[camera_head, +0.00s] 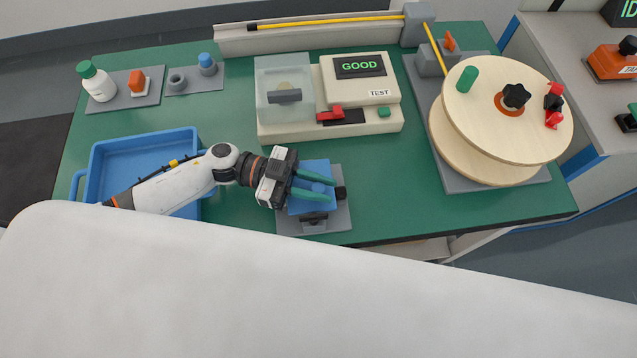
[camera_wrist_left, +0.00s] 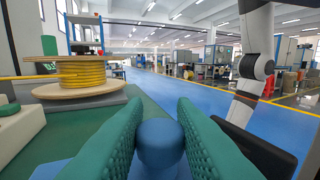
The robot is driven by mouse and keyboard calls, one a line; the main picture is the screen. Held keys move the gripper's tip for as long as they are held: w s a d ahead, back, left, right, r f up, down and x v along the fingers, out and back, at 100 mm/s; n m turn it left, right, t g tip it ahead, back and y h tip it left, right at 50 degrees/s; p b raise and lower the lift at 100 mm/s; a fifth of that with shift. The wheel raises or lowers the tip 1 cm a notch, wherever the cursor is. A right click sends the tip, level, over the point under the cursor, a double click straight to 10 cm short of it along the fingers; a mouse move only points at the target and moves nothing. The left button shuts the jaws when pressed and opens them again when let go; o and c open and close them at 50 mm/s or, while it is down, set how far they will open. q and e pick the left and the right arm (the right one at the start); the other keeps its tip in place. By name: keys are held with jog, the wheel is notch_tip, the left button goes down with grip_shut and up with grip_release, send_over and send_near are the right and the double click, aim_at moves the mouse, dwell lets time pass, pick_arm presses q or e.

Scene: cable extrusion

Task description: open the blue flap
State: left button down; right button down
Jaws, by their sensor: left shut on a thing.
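The blue flap (camera_head: 316,167) is on a small fixture with a grey base (camera_head: 343,222) near the table's front edge. It looks flat across the top of the fixture, partly hidden by my gripper. My left gripper (camera_head: 331,192) reaches in from the left, its green fingers on either side of the flap's blue knob (camera_head: 318,188). In the left wrist view the round blue knob (camera_wrist_left: 160,143) sits between both green finger pads, and the gripper is shut on it. My right gripper is not seen.
A blue tray (camera_head: 187,133) lies left, partly under my left arm. A tester (camera_head: 360,92) reading GOOD stands behind the fixture. A wooden cable reel (camera_head: 483,105) stands right. Bottles and small parts sit at the back left. Green table is bare between fixture and reel.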

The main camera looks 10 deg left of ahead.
aim_at(316, 163)
pick_arm(q)
jog(key=r+n+p, duration=0.1)
jog(key=w+r+n+h+p, duration=0.1)
jog(key=shift+a+p, duration=0.15)
jog(key=shift+p, duration=0.2)
jog(key=n, duration=0.1)
jog(key=w+n+p, duration=0.1)
jog(key=shift+a+r+n+h, duration=0.15)
jog(key=shift+r+n+h, duration=0.15)
jog(key=shift+r+h, duration=0.1)
jog(key=shift+w+a+r+n+t+h+p, duration=0.1)
jog(key=shift+w+r+n+t+h+p, duration=0.15)
jog(key=shift+n, duration=0.4)
jog(key=shift+w+a+r+n+t+h+p, duration=0.15)
jog(key=shift+w+n, duration=0.2)
jog(key=shift+n, duration=0.3)
